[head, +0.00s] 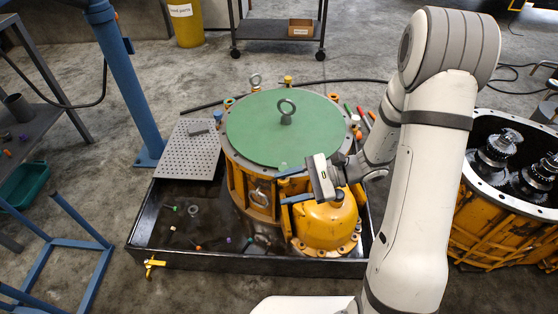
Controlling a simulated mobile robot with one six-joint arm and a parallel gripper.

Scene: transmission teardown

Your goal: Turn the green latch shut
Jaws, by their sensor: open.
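I cannot clearly pick out a green latch in the head view. A large green round cover (255,130) with a lifting eye lies on top of the yellow housing (238,186). My gripper (282,188) is open beside the housing's front right side, above and left of a yellow dome (326,222). Its two blue fingers are apart and point left, toward the housing wall. Nothing shows held between them. A metal ring (260,197) on the wall is just left of the fingertips. My gripper body and arm hide part of the housing's right side.
The housing stands in a black tray (205,260) with small coloured parts on its floor and a perforated plate (187,150) at its left. A blue post (122,80) stands at left. Another opened yellow housing (492,225) with gears is at right.

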